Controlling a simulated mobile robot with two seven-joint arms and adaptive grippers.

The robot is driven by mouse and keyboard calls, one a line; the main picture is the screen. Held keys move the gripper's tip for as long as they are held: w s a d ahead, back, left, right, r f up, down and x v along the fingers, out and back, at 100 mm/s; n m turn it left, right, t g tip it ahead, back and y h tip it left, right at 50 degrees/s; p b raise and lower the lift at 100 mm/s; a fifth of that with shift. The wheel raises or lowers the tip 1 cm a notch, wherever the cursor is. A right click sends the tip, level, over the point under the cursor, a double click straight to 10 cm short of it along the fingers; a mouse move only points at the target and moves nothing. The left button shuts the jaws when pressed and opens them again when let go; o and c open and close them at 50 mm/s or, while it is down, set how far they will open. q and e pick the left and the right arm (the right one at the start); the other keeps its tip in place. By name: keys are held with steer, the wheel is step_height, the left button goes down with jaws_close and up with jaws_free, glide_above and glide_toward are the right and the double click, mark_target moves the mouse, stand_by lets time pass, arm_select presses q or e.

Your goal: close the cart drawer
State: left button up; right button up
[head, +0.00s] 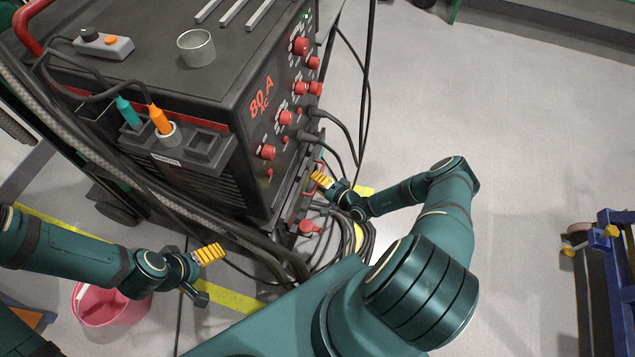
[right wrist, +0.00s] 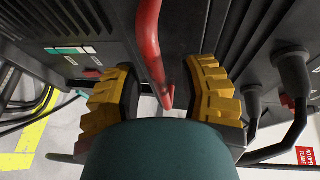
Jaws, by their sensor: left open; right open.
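The cart drawer (head: 296,208) is low under the front of the black welding machine, partly hidden by the machine, cables and my right gripper. I cannot tell how far it stands out. My right gripper (head: 321,180) is open at the drawer's front. In the right wrist view its yellow fingers (right wrist: 165,88) stand on either side of a red bar (right wrist: 151,42), which looks like the drawer's handle. I cannot tell whether they touch it. My left gripper (head: 210,254) is open and empty, low to the left of the cart.
The welding machine (head: 170,70) carries a metal cup (head: 196,48), a switch box (head: 104,43) and a holder with teal and orange tools. Black cables (head: 358,240) coil by its front. A pink bucket (head: 112,305) stands at lower left. Floor at right is clear up to a blue frame (head: 615,270).

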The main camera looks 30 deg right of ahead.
mark_target(307, 180)
jaws_close()
steer(key=w+a, duration=0.1)
steer(key=w+a+p, duration=0.1)
steer(key=w, duration=0.1)
steer(key=shift+w+a, duration=0.2)
steer(key=shift+a, duration=0.2)
jaws_free()
